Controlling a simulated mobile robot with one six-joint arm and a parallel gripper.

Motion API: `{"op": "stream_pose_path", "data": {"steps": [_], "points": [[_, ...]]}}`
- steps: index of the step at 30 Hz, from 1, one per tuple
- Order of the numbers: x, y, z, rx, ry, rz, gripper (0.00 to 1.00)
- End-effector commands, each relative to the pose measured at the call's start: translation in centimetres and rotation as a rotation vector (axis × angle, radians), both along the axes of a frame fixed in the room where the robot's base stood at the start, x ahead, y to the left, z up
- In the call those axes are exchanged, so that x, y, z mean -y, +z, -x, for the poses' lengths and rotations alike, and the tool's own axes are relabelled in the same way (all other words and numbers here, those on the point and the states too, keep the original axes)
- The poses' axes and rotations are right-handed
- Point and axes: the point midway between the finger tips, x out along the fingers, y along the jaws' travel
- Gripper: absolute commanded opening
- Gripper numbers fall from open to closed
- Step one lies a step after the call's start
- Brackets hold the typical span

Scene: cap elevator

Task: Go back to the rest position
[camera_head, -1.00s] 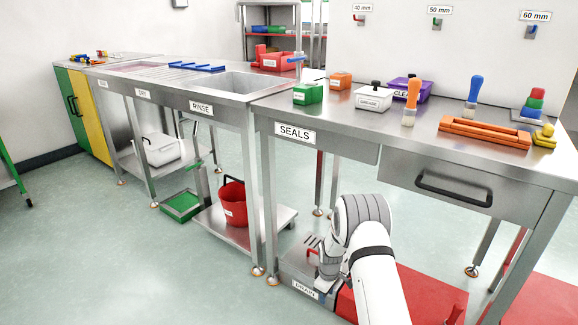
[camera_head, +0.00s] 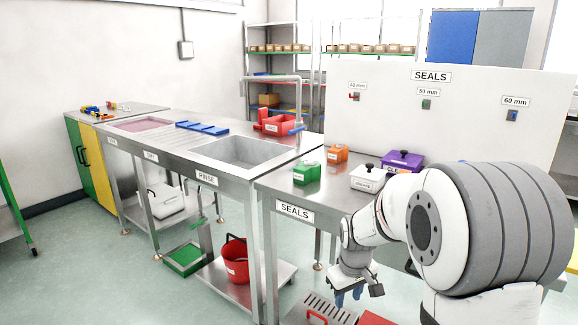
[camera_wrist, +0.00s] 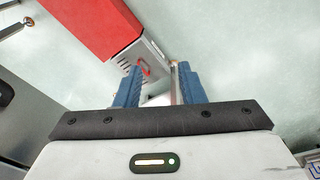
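My gripper (camera_head: 348,298) hangs low in front of the SEALS bench (camera_head: 330,195), pointing down, with its blue fingertips above the grey drain box (camera_head: 322,308) on the floor. In the wrist view my gripper (camera_wrist: 160,85) shows two blue fingers apart, with no held object visible between them. The floor and the drain box's red handle (camera_wrist: 144,70) show beyond the fingers. My raised arm hides the right part of the bench top.
Green box (camera_head: 306,174), orange box (camera_head: 337,154), white grease box (camera_head: 367,180) and purple box (camera_head: 402,163) stand on the bench. The RINSE sink (camera_head: 245,152) is to the left. A red bucket (camera_head: 236,262) sits on the lower shelf. Floor at front left is clear.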

Motion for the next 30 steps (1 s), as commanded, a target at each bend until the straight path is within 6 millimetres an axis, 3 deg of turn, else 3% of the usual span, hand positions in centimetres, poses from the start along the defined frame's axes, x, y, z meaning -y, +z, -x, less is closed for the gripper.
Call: {"op": "stream_pose_path", "data": {"steps": [1,3,9,13,18,21,30], "points": [[0.1,4.1,1.7,0.014,-0.032,-0.005,0.36],[0.1,7.3,4.1,0.024,-0.076,-0.012,0.36],[0.3,15.3,11.1,0.054,-0.207,-0.036,0.36],[0.4,19.2,15.6,0.071,-0.288,-0.052,0.36],[0.4,21.9,19.9,0.086,-0.367,-0.071,0.36],[0.7,22.4,21.3,0.089,-0.396,-0.076,0.36],[0.7,22.5,21.9,0.090,-0.409,-0.079,0.36]]}}
